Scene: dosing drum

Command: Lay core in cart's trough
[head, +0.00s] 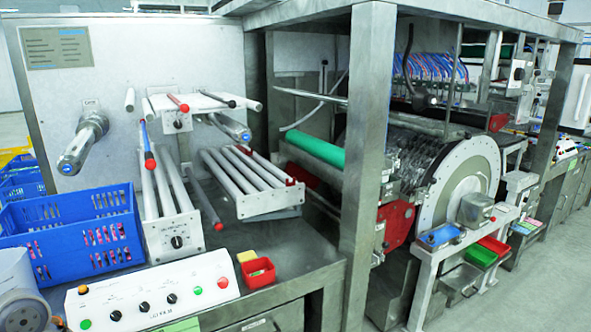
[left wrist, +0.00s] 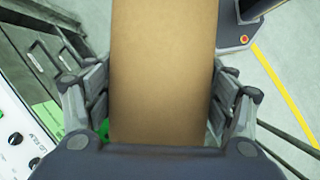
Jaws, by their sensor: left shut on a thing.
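The core (left wrist: 163,60) is a plain brown cardboard tube that fills the middle of the left wrist view and runs out of its top edge. My left gripper (left wrist: 162,98) is shut on it, with one grey finger on each side. The core's far end is out of frame. Neither the core nor my grippers show in the head view. I cannot make out the cart or its trough in either view.
The machine has a white control panel (head: 150,296), steel rollers (head: 248,170) and a large drum (head: 462,182). A blue crate (head: 75,235) and a small red bin (head: 258,273) stand on its bench. Yellow floor tape (left wrist: 284,95) crosses open floor in the left wrist view.

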